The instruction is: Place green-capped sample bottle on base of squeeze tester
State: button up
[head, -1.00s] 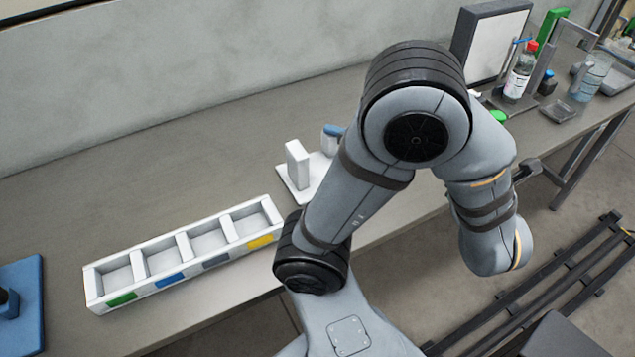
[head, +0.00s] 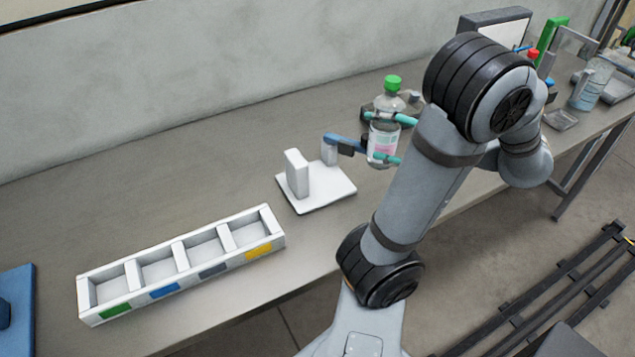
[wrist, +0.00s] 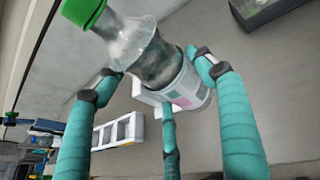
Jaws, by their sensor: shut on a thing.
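The green-capped sample bottle (head: 385,105) is clear with a white and pink label and stands roughly upright in the head view. My gripper (head: 385,138) is shut on it, with teal fingers around its body. It holds the bottle just right of the squeeze tester. The tester has a flat white base (head: 330,196), a white upright block (head: 297,174) and a blue lever (head: 345,142) at the back right. The base is bare at its front. In the wrist view the bottle (wrist: 155,55) lies between the teal fingers (wrist: 160,95), with its green cap at top left.
A white tray (head: 182,282) with several empty, colour-marked compartments stands left of the tester. A blue stand (head: 18,300) is at the far left. A red-capped bottle (head: 532,54) and a jug (head: 590,85) stand at the far right. Bench is clear behind the tray.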

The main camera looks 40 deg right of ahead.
jog(key=w+a+n+g+y, duration=0.1)
jog(key=a+n+g+y, duration=0.1)
jog(key=a+n+y, duration=0.6)
jog(key=w+f+m, duration=0.1)
jog(key=w+f, duration=1)
jog(key=shift+w+d+m+h+p, duration=0.15)
jog(key=shift+d+m+h+p, duration=0.15)
jog(key=shift+h+p, duration=0.1)
jog(key=shift+f, duration=0.15)
jog(key=o, duration=1.4)
